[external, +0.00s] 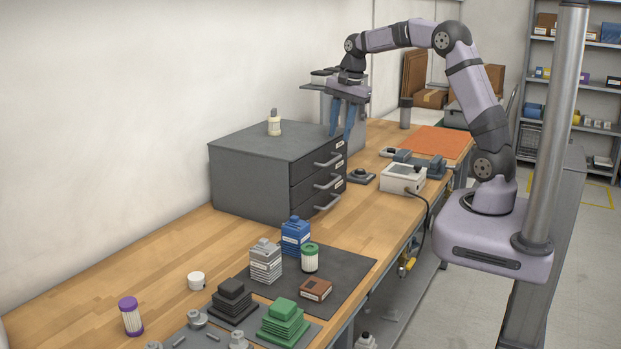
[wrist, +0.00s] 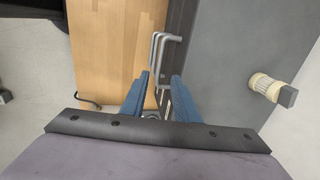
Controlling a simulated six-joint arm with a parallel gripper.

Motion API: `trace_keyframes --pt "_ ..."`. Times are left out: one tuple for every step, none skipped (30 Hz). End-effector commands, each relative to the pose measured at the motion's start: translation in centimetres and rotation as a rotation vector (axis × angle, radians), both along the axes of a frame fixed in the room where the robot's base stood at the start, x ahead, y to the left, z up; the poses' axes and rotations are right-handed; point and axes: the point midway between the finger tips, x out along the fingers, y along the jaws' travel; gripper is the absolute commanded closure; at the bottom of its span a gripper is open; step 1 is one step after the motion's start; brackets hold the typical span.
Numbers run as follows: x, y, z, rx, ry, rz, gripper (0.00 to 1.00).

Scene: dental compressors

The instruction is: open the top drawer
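The grey drawer cabinet (external: 245,180) stands on the wooden bench, with three dark drawer fronts that look closed. The top drawer (external: 302,168) has a grey bar handle (external: 328,160). My gripper (external: 341,134) points down with its blue fingers apart, above and near the top front edge of the cabinet. In the wrist view the gripper (wrist: 160,76) is open and empty between the fingers. Nested bar handles (wrist: 160,45) show just beyond the fingertips; the fingers look apart from them, though the exact height gap is hard to tell.
A small dark round device (external: 361,176) and a white box device (external: 402,178) sit to the right of the drawers. Bench space directly before the drawers is mostly clear; a dark mat (external: 345,262) with containers lies nearer the camera.

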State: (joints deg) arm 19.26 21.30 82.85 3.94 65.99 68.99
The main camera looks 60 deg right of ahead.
Motion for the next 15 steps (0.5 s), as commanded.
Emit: trace_keyframes --pt "0.0 0.0 -0.1 0.000 0.001 0.000 0.72" --pt "0.0 0.0 -0.2 0.001 0.001 0.001 0.72" --pt "0.0 0.0 -0.4 0.001 0.002 0.001 0.72" --pt "0.1 0.0 -0.5 0.001 0.003 0.001 0.72" --pt "0.1 0.0 -0.8 0.001 0.003 0.002 0.72" --pt "0.1 0.1 -1.1 0.001 0.003 0.002 0.72" --pt "0.2 0.1 -1.4 0.001 0.004 0.002 0.72" --pt "0.3 0.1 -1.7 0.001 0.003 0.002 0.72" --pt "0.3 0.1 -2.2 0.001 0.004 0.003 0.72" --pt "0.4 0.1 -2.6 0.001 0.005 0.003 0.72" --pt "0.5 0.1 -3.0 0.001 0.005 0.003 0.72" --pt "0.6 0.1 -3.5 0.001 0.004 0.003 0.72" --pt "0.6 0.1 -3.9 0.001 0.004 0.003 0.72" --pt "0.7 0.1 -4.3 0.001 0.005 0.003 0.72" --pt "0.8 0.1 -4.8 0.001 0.004 0.003 0.72"
